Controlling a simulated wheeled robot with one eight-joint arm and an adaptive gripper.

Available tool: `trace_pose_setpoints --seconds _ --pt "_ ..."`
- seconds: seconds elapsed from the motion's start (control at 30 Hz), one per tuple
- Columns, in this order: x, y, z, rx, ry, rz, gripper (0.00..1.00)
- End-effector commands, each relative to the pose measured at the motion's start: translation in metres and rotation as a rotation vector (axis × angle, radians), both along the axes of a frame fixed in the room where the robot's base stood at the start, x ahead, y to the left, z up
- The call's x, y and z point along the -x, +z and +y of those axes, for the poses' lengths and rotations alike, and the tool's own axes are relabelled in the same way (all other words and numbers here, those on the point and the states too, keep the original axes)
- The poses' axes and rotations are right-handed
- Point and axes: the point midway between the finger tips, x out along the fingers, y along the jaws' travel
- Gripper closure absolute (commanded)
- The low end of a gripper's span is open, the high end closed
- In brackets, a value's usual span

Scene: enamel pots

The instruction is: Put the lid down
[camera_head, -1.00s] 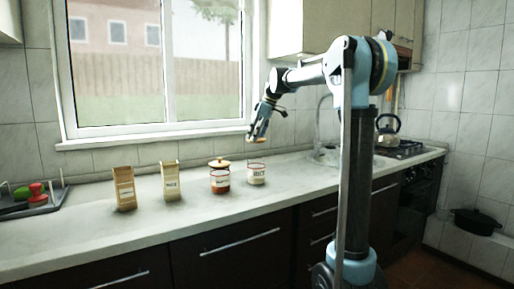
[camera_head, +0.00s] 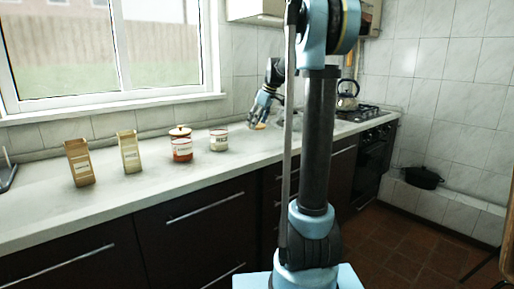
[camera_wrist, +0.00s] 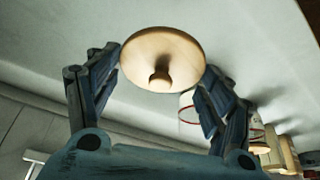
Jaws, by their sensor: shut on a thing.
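My gripper (camera_head: 261,119) is shut on a round tan wooden lid (camera_wrist: 162,55) with a small knob, which sits between both fingers in the wrist view. In the head view the lid (camera_head: 260,126) is low over the counter, right of the open white jar (camera_head: 218,140) labelled "RICE". I cannot tell whether the lid touches the counter. The white jar also shows in the wrist view (camera_wrist: 187,104), partly hidden behind the right finger. My gripper in the wrist view (camera_wrist: 160,75) has its fingers at the lid's sides.
The counter (camera_head: 120,195) has free room in front. A kettle (camera_head: 347,95) stands on the stove at the right. A dark pot (camera_head: 424,177) is far right.

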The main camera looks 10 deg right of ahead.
Motion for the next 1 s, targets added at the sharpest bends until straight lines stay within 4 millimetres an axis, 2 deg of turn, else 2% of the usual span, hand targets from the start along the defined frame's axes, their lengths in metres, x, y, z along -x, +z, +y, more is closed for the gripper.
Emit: trace_pose_setpoints --seconds 0.2,0.47,0.73,1.0 --pt "0.000 -0.036 0.000 0.000 0.000 0.000 0.49" --pt "0.000 -0.054 0.000 0.000 0.000 0.000 0.49" --pt "0.000 -0.086 0.000 0.000 0.000 0.000 0.49" --pt "0.000 -0.091 0.000 0.000 0.000 0.000 0.49"
